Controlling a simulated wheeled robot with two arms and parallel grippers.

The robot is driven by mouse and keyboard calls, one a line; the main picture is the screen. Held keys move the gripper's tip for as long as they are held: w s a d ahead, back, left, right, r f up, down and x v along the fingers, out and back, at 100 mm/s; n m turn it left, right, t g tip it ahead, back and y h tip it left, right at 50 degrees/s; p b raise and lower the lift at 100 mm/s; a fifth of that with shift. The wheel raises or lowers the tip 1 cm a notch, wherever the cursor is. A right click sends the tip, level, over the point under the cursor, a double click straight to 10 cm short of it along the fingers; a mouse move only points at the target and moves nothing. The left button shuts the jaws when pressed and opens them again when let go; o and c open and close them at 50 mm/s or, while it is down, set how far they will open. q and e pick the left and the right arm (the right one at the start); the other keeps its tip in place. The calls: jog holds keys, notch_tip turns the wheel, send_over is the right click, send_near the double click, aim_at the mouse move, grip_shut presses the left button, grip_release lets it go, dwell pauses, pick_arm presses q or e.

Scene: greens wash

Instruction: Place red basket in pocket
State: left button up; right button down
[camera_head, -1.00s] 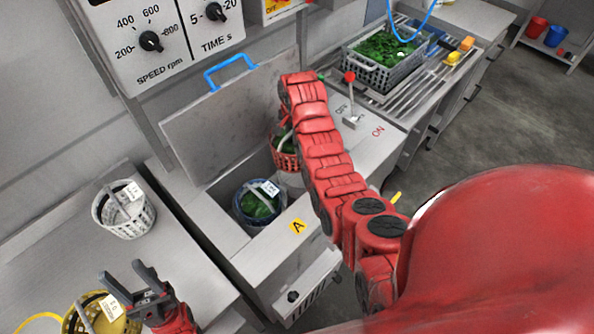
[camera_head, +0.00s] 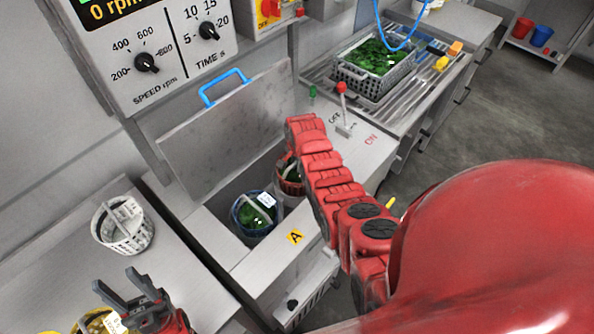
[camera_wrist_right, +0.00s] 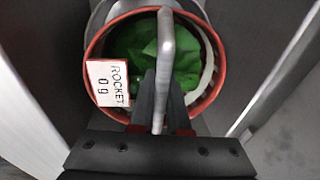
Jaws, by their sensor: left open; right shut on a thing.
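The red basket (camera_head: 288,181) hangs inside the open machine well, partly hidden behind my right arm. In the right wrist view the red basket (camera_wrist_right: 93,48) holds green leaves and has a white tag reading ROCKET 0 g. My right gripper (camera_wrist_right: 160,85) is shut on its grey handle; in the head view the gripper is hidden. A grey rounded rim, likely the pocket (camera_wrist_right: 101,14), shows just around the basket; I cannot tell whether the basket is fully seated. My left gripper (camera_head: 137,287) is open and empty at the lower left.
A blue basket (camera_head: 248,213) of greens sits in the well beside the red one. The raised lid (camera_head: 215,130) stands behind. A white basket (camera_head: 124,228) and a yellow basket (camera_head: 90,322) are on the left counter. A red-knobbed lever (camera_head: 342,100) stands right of the well.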

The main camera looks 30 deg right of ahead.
jog(key=shift+f+b, duration=0.3)
jog(key=shift+f, duration=1.2)
jog(key=c, duration=0.9)
grip_release()
jog(key=shift+s, duration=0.1)
jog(key=shift+r, duration=0.55)
jog(key=shift+s+a+r+p, duration=0.1)
jog(key=shift+s+r+p, duration=0.1)
jog(key=shift+r, duration=0.3)
jog(key=shift+s+r+p, duration=0.1)
jog(key=shift+r+p, duration=0.1)
jog(key=shift+r, duration=0.3)
notch_tip(320, 180, up, 9)
jog(key=b, duration=0.3)
send_over(297, 181)
jog(key=s, duration=0.2)
jog(key=shift+a+f, duration=0.15)
jog(key=shift+a, duration=0.25)
jog(key=shift+s, duration=0.1)
